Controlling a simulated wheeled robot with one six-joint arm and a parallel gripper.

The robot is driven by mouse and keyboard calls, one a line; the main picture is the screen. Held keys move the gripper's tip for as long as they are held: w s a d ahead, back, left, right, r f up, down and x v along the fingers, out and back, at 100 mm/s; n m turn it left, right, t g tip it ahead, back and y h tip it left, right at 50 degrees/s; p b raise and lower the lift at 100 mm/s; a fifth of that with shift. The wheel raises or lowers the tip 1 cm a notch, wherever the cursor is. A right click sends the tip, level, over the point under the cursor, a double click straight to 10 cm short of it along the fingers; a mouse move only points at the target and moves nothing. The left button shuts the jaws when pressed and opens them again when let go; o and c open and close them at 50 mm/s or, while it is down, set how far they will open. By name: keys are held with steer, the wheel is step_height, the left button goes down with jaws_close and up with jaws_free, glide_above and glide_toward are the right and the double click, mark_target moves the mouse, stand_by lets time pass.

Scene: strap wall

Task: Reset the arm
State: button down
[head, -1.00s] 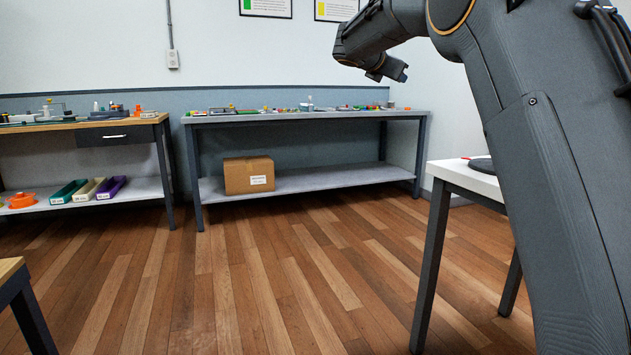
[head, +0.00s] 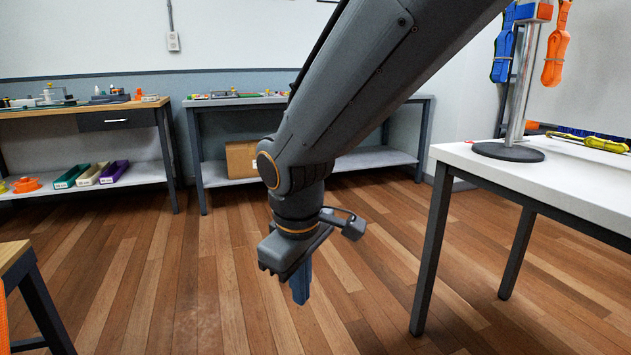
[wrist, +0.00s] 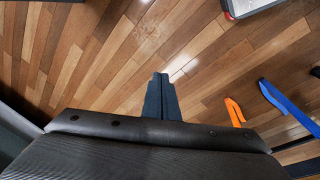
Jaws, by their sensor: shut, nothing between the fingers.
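My gripper (head: 301,284) hangs in the middle of the head view, pointing down over the wooden floor. Its fingers are together with nothing between them. In the wrist view the closed fingers (wrist: 160,82) point out over bare floorboards. My arm reaches down from the top right of the head view and hides part of the back bench.
A white table (head: 560,180) with a round-based metal stand (head: 507,151) is at right; blue (head: 502,55) and orange (head: 555,55) straps hang there. A back bench (head: 240,101) holds a cardboard box (head: 241,160). A wooden bench (head: 60,110) stands left. Floor between is clear.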

steer(key=s+d+f+m+g+y, duration=0.1)
steer(key=s+f+m, duration=0.15)
steer(key=s, duration=0.55)
steer(key=s+f+m+g, duration=0.2)
steer(key=s+f, duration=0.1)
steer(key=s, duration=0.5)
steer(key=d+r+m+p, duration=0.3)
steer(key=d+r+p, duration=0.7)
steer(key=r+p, duration=0.3)
steer(key=d+r+m+h+p, duration=0.1)
steer(key=d+r+m+p, duration=0.2)
steer(key=d+r+p, duration=0.7)
step_height(320, 180, up, 4)
steer(key=p, duration=0.7)
steer(key=shift+w+d+m+t, duration=0.3)
steer(key=shift+w+d+m, duration=0.05)
steer(key=shift+d, duration=0.05)
